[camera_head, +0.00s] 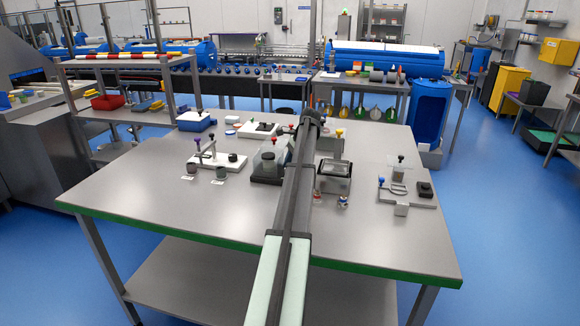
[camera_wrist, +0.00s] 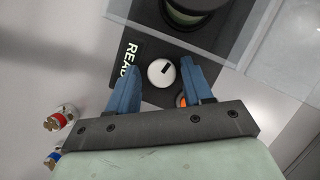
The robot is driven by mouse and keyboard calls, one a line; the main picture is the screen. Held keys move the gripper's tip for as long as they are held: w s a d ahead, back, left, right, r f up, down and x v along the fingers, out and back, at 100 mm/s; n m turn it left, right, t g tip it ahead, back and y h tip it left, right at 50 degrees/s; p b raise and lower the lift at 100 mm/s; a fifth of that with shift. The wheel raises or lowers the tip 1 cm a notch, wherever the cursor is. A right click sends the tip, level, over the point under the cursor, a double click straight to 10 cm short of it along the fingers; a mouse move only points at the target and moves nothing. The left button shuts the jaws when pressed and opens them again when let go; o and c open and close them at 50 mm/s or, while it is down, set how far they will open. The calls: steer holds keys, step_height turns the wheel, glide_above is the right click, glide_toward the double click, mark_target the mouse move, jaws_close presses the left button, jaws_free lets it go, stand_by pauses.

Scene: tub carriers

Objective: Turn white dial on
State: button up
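The white dial (camera_wrist: 161,72) is a round knob with a short black mark near its upper right edge. It sits on a black panel (camera_wrist: 154,97) beside a label strip (camera_wrist: 127,60) whose visible letters read "READ". My gripper (camera_wrist: 158,65) is open, with one blue finger on each side of the dial in the wrist view. Gaps show between dial and fingers; their height above the panel is hard to judge. An orange part (camera_wrist: 181,100) is partly hidden by the right finger. In the head view, I cannot make out the dial or my fingers.
A clear-walled housing (camera_wrist: 232,68) and a dark round part (camera_wrist: 187,14) stand beyond the dial. Two small items, one red-marked (camera_wrist: 62,117) and one blue-marked (camera_wrist: 55,157), lie left. The steel table (camera_head: 150,205) holds several devices; its front left is clear.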

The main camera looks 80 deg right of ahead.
steer(key=shift+w+m, duration=0.15)
steer(key=shift+m, duration=0.15)
steer(key=m+h, duration=0.1)
steer(key=m, duration=0.1)
steer(key=m+h, duration=0.1)
steer(key=m, duration=0.2)
steer(key=shift+a+m+t, duration=0.2)
steer(key=shift+m+t, duration=0.1)
steer(key=shift+t, duration=0.1)
steer(key=v, duration=1.4)
steer(key=s+d+n+g+h, duration=0.2)
steer(key=d+n+h, duration=0.3)
steer(key=d+h, duration=0.15)
steer(key=w+a+r+n+t, duration=0.1)
steer(key=w+a+n, duration=0.2)
steer(key=w, duration=1.3)
steer(key=w+a+r+n, duration=0.1)
steer(key=w+a, duration=0.5)
steer(key=w, duration=1.1)
steer(key=shift+a+n+t, duration=0.15)
steer(key=shift+n+t, duration=0.25)
steer(key=shift+n, duration=0.5)
steer(key=shift+w+r+h, duration=0.1)
steer(key=shift+w+h, duration=0.05)
steer(key=shift+h, duration=0.1)
